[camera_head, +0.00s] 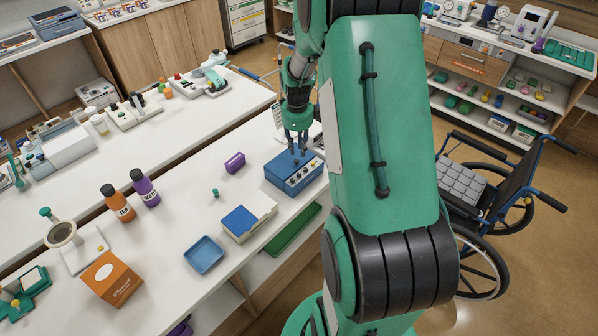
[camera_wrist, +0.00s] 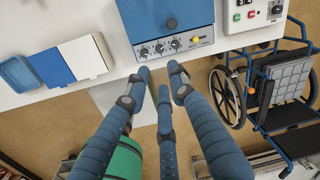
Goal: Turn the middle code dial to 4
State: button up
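A blue box (camera_head: 290,168) stands near the right edge of the white table, with a row of dials on its grey front panel (camera_head: 303,179). In the wrist view the blue box (camera_wrist: 170,18) is at the top. Its panel has three dark dials; the middle code dial (camera_wrist: 160,48) sits between the left dial (camera_wrist: 143,54) and the right dial (camera_wrist: 175,43). A yellow button (camera_wrist: 195,39) is to their right. The dial settings are too small to read. My gripper (camera_head: 297,148) is over the box; its blue fingers (camera_wrist: 160,77) are spread apart, empty, with tips just below the dials in the picture.
A blue-and-white box (camera_head: 248,217), a blue tray (camera_head: 204,254) and a purple block (camera_head: 235,162) lie on the table (camera_head: 180,215). A device with red and green buttons (camera_wrist: 245,15) stands right of the box. A wheelchair (camera_head: 490,200) is on the floor at right.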

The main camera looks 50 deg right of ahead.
aim_at(299, 174)
jog(key=shift+f, duration=0.15)
jog(key=f, duration=0.4)
jog(key=f+b, duration=0.1)
jog(key=f, duration=0.4)
jog(key=d+f, duration=0.1)
jog(key=f, duration=0.3)
jog(key=shift+w+f+b, duration=0.25)
jog(key=shift+w+b, duration=0.05)
jog(key=shift+b, duration=0.05)
grip_shut()
